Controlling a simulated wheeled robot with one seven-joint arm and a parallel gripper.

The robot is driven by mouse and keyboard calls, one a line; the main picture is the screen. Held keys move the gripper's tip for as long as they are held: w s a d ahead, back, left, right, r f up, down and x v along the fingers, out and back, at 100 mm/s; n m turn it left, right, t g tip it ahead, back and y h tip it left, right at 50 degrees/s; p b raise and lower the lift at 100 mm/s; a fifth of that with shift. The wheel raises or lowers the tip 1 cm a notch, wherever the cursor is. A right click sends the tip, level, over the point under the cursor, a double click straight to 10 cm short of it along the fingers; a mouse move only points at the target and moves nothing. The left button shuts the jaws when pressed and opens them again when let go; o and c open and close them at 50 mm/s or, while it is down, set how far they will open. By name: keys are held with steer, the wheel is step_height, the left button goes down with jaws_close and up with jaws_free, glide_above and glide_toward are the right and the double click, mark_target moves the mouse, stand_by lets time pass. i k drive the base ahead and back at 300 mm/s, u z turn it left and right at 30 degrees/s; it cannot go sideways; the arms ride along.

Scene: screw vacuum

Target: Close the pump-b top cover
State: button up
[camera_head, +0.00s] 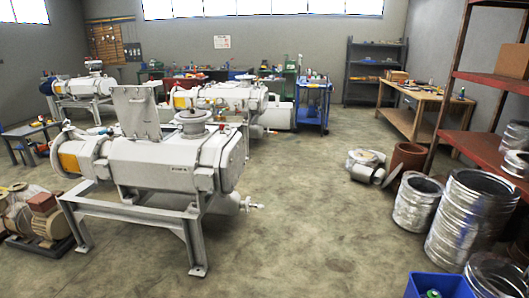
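A large grey screw vacuum pump (165,160) stands on a metal frame in the left foreground. A square top cover (137,111) stands raised, close to upright, on top of its body. A round flanged port (193,122) sits to the right of the cover. Small dark lettering (178,169) on the pump's side is too small to read surely, so I cannot confirm from it that this is pump-b. A second similar pump (225,95) stands behind it and a third (82,86) at the far left. My gripper is not in view.
The concrete floor (310,220) right of the near pump is open. Metal drums (470,215), a blue bin (440,286) and a red shelf (480,130) line the right side. A motor unit (38,215) sits at lower left. A blue cart (313,105) stands behind.

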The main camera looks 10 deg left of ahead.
mark_target(137, 111)
steer(key=i, duration=2.25)
steer(key=z, duration=0.15)
steer(key=k, duration=0.1)
steer(key=u, duration=0.5)
